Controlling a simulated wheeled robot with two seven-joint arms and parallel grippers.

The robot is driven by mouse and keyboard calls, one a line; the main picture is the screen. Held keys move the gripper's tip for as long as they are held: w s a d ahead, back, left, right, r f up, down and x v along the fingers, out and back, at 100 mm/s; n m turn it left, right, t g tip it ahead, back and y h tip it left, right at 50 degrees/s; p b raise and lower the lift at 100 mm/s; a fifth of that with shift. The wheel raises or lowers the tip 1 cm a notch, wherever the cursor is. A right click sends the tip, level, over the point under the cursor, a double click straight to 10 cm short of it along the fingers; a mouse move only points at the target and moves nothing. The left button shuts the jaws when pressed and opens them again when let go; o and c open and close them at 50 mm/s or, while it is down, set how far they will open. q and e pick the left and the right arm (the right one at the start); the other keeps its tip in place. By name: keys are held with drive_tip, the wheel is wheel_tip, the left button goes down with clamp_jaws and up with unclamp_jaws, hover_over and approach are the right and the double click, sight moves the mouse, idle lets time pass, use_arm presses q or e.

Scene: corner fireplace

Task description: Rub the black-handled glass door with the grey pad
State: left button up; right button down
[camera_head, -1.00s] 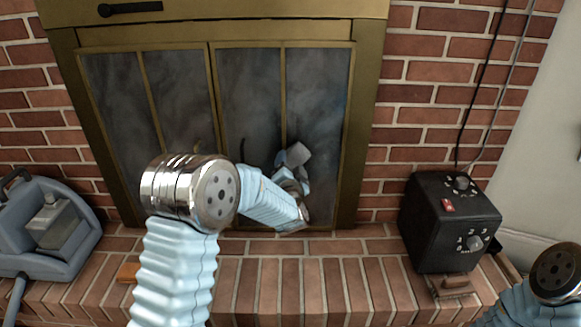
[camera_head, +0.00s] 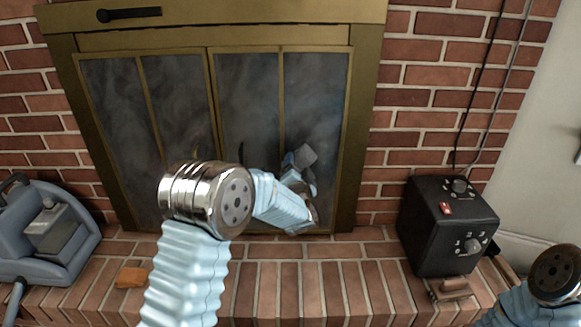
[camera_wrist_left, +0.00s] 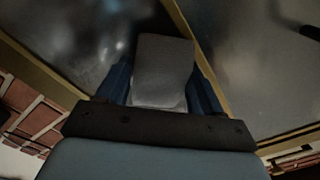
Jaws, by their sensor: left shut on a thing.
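The brass-framed glass door (camera_head: 315,100) of the fireplace has smoky, hazy panes; it also fills the left wrist view (camera_wrist_left: 75,40). My left gripper (camera_head: 297,172) is at the lower part of the rightmost pane, shut on the grey pad (camera_head: 305,156). In the left wrist view the grey pad (camera_wrist_left: 163,68) sits between the two blue fingers, in front of the glass. I cannot tell whether the pad touches the pane. A black handle (camera_wrist_left: 311,32) shows at the upper right of that view. My left forearm hides the lower middle of the doors. My right gripper is out of view.
A black control box (camera_head: 425,225) with dials stands on the brick hearth (camera_head: 330,285) at right. A blue-grey machine (camera_head: 45,235) stands at left. A small orange-brown block (camera_head: 132,277) lies on the hearth. A black damper handle (camera_head: 130,14) is above the doors.

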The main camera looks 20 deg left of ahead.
use_arm(q)
drive_tip(key=shift+w+d, duration=0.3)
drive_tip(key=shift+d, duration=0.45)
drive_tip(key=shift+s+a+b, duration=0.2)
drive_tip(key=shift+a, duration=0.75)
drive_tip(key=shift+s+a+b, duration=0.15)
drive_tip(key=shift+a+b, duration=0.05)
drive_tip(key=shift+a, duration=0.75)
drive_tip(key=shift+a+r, duration=0.1)
drive_tip(key=shift+a, duration=0.25)
drive_tip(key=shift+c, duration=0.3)
drive_tip(key=shift+s, duration=0.15)
drive_tip(key=shift+s, duration=0.35)
drive_tip(key=shift+d+v, duration=0.15)
drive_tip(key=shift+v, duration=1.15)
drive_tip(key=shift+d+v, duration=0.15)
drive_tip(key=shift+v, duration=1.2)
drive_tip(key=shift+b+v, duration=0.3)
drive_tip(key=shift+v, duration=1.15)
